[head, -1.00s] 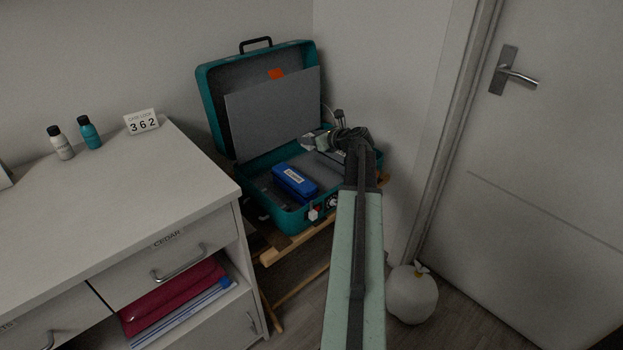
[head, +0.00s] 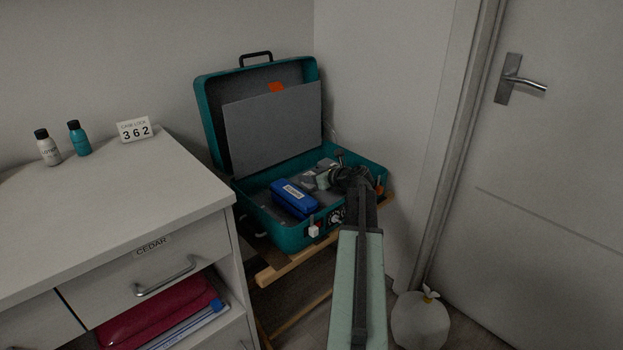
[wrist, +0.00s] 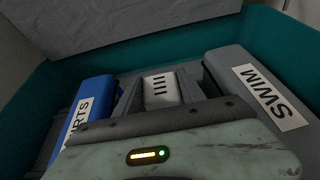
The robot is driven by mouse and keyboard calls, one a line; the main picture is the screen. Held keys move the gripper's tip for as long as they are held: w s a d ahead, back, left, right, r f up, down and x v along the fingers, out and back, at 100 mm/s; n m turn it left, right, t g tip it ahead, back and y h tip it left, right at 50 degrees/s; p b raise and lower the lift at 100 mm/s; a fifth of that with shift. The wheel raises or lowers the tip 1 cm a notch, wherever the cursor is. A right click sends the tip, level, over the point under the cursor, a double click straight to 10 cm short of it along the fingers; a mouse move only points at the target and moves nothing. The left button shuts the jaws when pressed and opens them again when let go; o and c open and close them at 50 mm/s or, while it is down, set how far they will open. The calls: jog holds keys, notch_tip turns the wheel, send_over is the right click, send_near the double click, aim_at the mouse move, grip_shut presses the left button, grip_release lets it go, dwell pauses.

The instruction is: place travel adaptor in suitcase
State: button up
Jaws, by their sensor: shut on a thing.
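The open teal suitcase (head: 281,232) stands on a wooden rack, its lid leaning up at the back. My gripper (head: 322,178) is down inside its base, right of a blue pouch (head: 294,199). In the wrist view, my gripper (wrist: 167,92) is shut on a white travel adaptor (wrist: 161,88) with dark slots. The adaptor is between the blue pouch (wrist: 91,107), whose label is partly covered, and a grey pouch labelled SWIM (wrist: 242,72). The adaptor's underside is hidden, so I cannot tell whether it touches the suitcase floor.
A grey panel (head: 272,125) leans inside the lid. The wall and door (head: 545,190) are at right. A tied white bag (head: 420,319) sits on the floor.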

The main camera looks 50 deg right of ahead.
jog(key=shift+f+b, duration=0.5)
jog(key=shift+f, duration=0.15)
jog(key=o, duration=1.4)
jog(key=shift+r, duration=0.1)
jog(key=shift+r, duration=0.1)
jog(key=shift+r+p, duration=0.35)
jog(key=shift+p, duration=0.2)
jog(key=p+v, duration=0.4)
jog(key=v, duration=0.8)
jog(key=shift+r+p, duration=0.1)
jog(key=shift+p, duration=0.3)
